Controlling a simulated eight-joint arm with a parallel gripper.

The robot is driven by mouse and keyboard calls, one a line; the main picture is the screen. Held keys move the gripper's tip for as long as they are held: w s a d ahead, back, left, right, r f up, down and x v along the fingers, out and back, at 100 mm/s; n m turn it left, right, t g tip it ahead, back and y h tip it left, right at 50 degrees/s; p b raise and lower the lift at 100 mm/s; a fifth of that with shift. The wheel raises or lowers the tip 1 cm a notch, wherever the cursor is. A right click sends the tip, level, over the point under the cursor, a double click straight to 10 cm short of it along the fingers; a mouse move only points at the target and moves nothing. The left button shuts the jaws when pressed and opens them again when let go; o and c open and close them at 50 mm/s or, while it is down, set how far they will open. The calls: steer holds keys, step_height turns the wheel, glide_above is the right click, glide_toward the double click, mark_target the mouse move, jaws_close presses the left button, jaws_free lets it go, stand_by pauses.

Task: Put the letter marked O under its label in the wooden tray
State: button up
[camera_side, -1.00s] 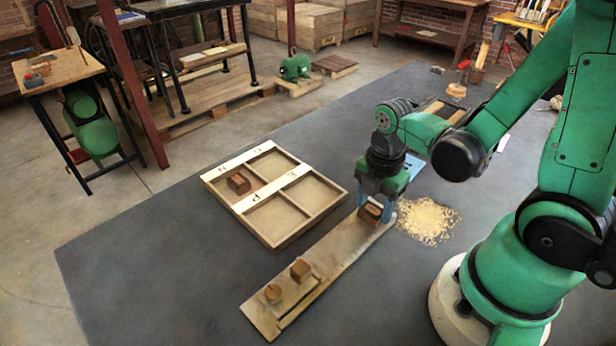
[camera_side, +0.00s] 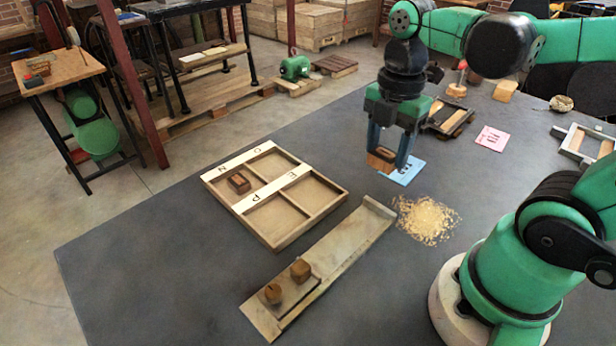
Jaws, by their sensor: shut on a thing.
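My gripper (camera_side: 388,160) is shut on a small brown wooden letter block (camera_side: 381,157) and holds it in the air, above and behind the far end of the sloping board. I cannot read the mark on the block. The wooden tray (camera_side: 277,240) lies to the left with four compartments and white label strips. The back strip (camera_side: 236,160) carries N and O; the front strip (camera_side: 272,190) carries P and E. A brown block (camera_side: 239,183) lies in the compartment by the N. The compartment by the O (camera_side: 274,167) is empty, as are the front two.
The sloping wooden board (camera_side: 345,250) bears two more blocks, one (camera_side: 300,270) and a rounder one (camera_side: 273,293), at its near end. Sawdust (camera_side: 427,220) lies right of it. A blue card (camera_side: 405,172), a pink card (camera_side: 491,138) and frames lie farther back.

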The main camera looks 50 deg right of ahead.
step_height(320, 180, up, 8)
steer(key=shift+w+f, duration=0.1)
steer(key=shift+w, duration=0.05)
steer(key=w+r, duration=0.4)
steer(key=w, duration=0.7)
glide_above(275, 168)
step_height(275, 168, down, 4)
step_height(275, 168, down, 20)
steer(key=shift+r, duration=0.25)
steer(key=shift+f, duration=0.1)
steer(key=o, duration=1.2)
